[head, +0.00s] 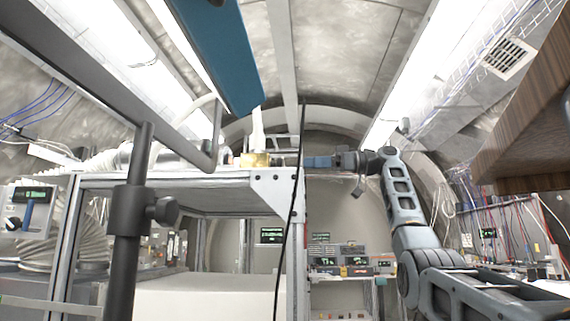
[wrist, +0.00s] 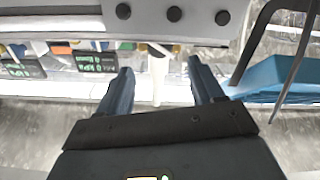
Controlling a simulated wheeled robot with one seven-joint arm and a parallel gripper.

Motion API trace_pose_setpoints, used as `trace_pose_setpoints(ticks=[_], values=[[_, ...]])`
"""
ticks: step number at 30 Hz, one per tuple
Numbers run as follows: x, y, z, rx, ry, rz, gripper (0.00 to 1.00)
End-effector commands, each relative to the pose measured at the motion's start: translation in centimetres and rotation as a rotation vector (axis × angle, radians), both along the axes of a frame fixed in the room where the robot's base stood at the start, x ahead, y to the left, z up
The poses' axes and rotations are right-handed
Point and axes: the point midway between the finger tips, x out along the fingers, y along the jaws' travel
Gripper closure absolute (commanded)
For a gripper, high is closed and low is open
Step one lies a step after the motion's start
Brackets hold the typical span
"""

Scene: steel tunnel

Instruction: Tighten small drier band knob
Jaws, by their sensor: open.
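My gripper (head: 310,161) is open, at the right end of the raised bench top in the head view. In the wrist view its two fingers (wrist: 158,72) stand apart with nothing held. A brass-coloured block (head: 255,159) sits on the bench top, just left of my gripper. A white upright piece (head: 257,128) rises above it. What looks like this piece appears in the wrist view (wrist: 157,80) between the fingers in the picture, beyond their tips. I cannot make out the small drier band knob for certain in either view.
The bench frame (head: 275,185) has a bolted corner plate beside my gripper. A blue panel (head: 215,50) hangs above. A black post (head: 128,230) with a clamp stands at the front left. A wooden shelf (head: 525,125) juts in at the right.

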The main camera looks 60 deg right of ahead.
Motion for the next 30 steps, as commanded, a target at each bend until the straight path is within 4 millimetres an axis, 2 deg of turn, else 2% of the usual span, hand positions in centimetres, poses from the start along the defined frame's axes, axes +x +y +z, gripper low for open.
trace_pose_setpoints(ticks=[5, 18, 30], values=[[0.9, 0.4, 0.1, -0.001, 0.001, 0.002, 0.33], [6.5, 2.7, 0.1, 0.0, 0.0, 0.0, 0.33], [7.2, 3.0, -0.1, 0.0, 0.0, -0.001, 0.33]])
